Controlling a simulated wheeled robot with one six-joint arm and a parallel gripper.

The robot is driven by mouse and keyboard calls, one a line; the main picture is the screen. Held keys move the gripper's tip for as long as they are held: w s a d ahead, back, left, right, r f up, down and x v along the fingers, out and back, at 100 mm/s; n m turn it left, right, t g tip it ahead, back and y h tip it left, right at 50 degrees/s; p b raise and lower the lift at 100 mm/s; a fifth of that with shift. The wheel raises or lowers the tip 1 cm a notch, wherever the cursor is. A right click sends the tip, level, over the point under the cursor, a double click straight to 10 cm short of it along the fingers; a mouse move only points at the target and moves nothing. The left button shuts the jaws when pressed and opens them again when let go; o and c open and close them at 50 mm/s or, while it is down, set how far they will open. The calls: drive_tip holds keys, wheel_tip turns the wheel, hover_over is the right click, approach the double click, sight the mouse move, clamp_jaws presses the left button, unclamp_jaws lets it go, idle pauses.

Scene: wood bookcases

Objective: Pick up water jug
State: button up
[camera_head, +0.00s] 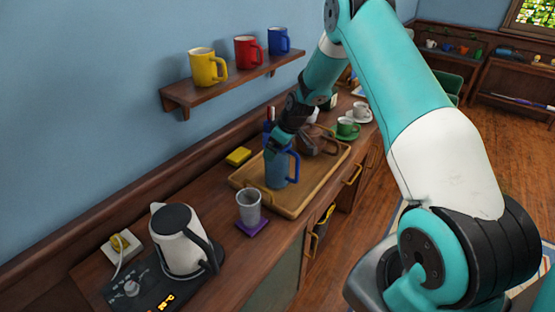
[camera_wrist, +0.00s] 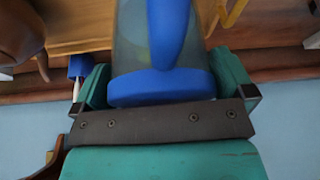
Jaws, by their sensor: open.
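The water jug (camera_head: 279,174) is blue with a blue handle at its right side. It stands upright on a wooden tray (camera_head: 300,207) on the counter. In the wrist view the jug (camera_wrist: 158,82) fills the middle, with its blue rim, a blue handle and a greyish see-through body. My gripper (camera_head: 281,148) is at the top of the jug, and its teal fingers sit on either side of the rim. In the wrist view my gripper (camera_wrist: 166,86) is open with the jug between its fingers. Whether a finger touches the jug I cannot tell.
A grey cup (camera_head: 249,208) on a purple coaster and a white kettle (camera_head: 180,243) stand nearer. A brown teapot (camera_head: 318,140) shares the tray. A shelf (camera_head: 240,81) with mugs hangs above; a yellow block (camera_head: 238,157) lies behind.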

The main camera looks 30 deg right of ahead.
drive_tip(key=c, duration=1.5)
drive_tip(key=shift+c, duration=0.2)
drive_tip(key=shift+w+r, duration=0.1)
drive_tip(key=shift+r, duration=0.05)
